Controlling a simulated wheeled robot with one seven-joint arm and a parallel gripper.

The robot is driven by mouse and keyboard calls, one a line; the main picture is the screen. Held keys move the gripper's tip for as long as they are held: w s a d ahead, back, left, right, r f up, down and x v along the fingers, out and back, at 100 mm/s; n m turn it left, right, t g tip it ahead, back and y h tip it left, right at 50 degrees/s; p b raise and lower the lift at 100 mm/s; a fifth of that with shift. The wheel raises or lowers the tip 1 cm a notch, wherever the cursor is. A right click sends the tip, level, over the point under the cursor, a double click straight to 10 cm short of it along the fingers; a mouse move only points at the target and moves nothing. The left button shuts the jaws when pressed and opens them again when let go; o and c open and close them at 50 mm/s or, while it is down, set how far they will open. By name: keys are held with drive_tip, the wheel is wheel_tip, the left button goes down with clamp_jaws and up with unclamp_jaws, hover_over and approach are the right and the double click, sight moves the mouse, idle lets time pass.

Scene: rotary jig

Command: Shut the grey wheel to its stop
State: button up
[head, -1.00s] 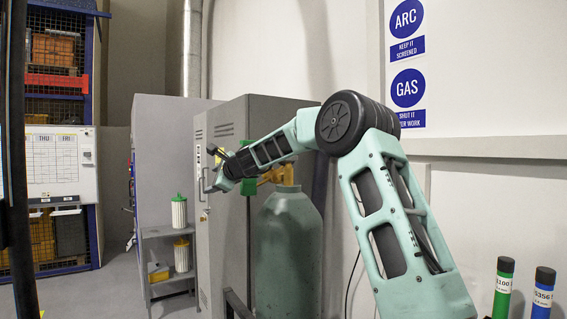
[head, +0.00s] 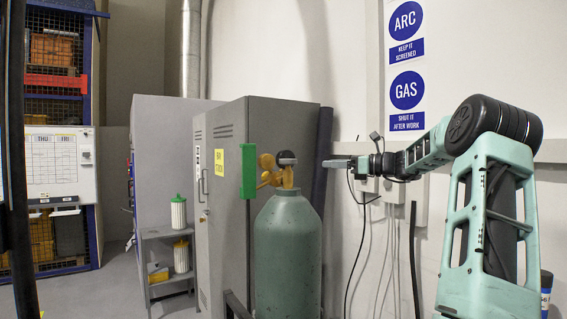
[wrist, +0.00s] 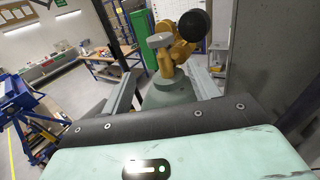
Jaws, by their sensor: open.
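The green gas cylinder (head: 288,255) stands upright in the middle of the head view with a brass valve (head: 286,178) on top. A dark grey wheel (head: 288,157) caps the valve; its turn position cannot be read. In the wrist view the brass valve (wrist: 172,55) is ahead, with a dark round part (wrist: 193,25), apparently the wheel, at its upper right. My gripper (head: 335,163) is right of the valve at about wheel height in the head view, apart from it. In the wrist view its fingers (wrist: 163,72) are spread and empty, with the valve beyond them.
Yellow round fittings (head: 266,164) and a green upright bar (head: 248,172) are left of the valve. A grey cabinet (head: 225,210) stands behind the cylinder. Cables hang on the wall at right. The wrist view shows a workbench (wrist: 110,68) farther off.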

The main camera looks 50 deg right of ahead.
sight(286, 162)
drive_tip(key=p+x, duration=0.6)
drive_tip(key=x, duration=1)
drive_tip(key=shift+w+p, duration=0.1)
drive_tip(key=shift+p, duration=0.3)
drive_tip(key=shift+w+a, duration=0.15)
drive_tip(key=shift+w, duration=0.35)
drive_tip(key=shift+f, duration=0.1)
drive_tip(key=c, duration=0.7)
